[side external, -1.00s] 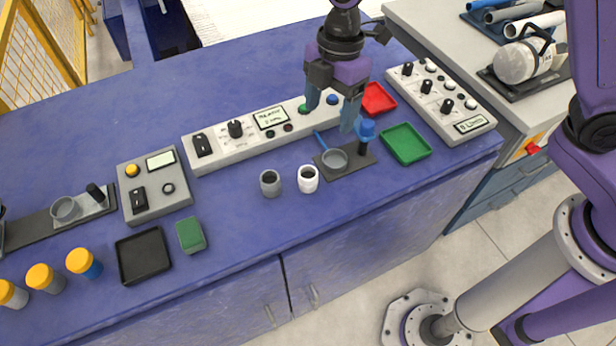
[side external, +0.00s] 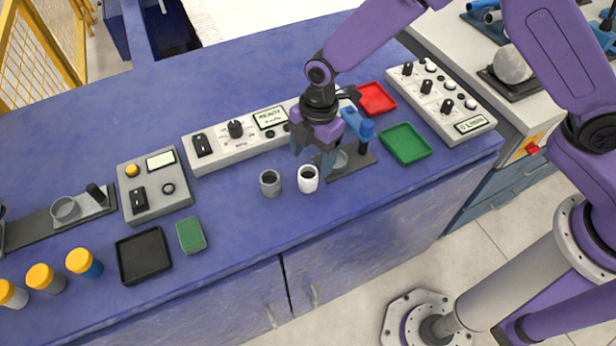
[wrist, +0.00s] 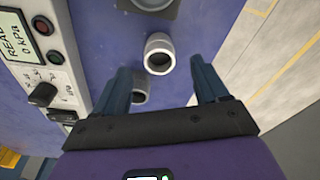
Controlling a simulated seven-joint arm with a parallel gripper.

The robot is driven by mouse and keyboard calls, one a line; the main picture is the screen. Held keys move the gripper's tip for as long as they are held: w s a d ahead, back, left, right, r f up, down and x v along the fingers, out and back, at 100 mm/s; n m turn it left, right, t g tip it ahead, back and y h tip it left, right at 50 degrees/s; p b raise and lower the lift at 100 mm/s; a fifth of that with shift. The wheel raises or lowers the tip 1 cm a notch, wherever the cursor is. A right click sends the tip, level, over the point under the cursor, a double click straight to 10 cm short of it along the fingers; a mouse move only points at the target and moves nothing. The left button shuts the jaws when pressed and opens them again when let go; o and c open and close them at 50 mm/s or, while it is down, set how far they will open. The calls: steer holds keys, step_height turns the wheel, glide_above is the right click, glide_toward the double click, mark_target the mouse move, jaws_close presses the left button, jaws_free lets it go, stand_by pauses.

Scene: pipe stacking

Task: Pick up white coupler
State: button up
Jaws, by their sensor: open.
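The white coupler (side external: 308,179) stands upright on the blue bench in the side external view, beside a grey coupler (side external: 270,183) on its left. In the wrist view the white coupler (wrist: 159,54) shows its dark open end, beyond and between the fingers. The grey coupler (wrist: 139,92) is partly hidden behind the left finger there. My gripper (side external: 311,160) is open and empty, just above and behind the white coupler, apart from it. Its two blue fingers (wrist: 166,80) are spread in the wrist view.
A dark plate with a grey ring and blue clamp (side external: 362,130) stands close on the right. A long control panel (side external: 222,140) lies behind. Red (side external: 376,99) and green (side external: 405,143) trays lie at right. The bench in front of the couplers is clear.

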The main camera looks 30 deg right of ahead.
mark_target(308, 173)
steer(key=shift+s+a+f, duration=0.1)
steer(key=shift+a+f, duration=0.1)
steer(key=shift+f, duration=0.7)
steer(key=shift+a+f, duration=0.15)
steer(key=shift+f, duration=0.75)
steer(key=shift+s+a+f, duration=0.1)
steer(key=shift+a+f, duration=0.1)
steer(key=shift+f, duration=0.7)
steer(key=c, duration=1.1)
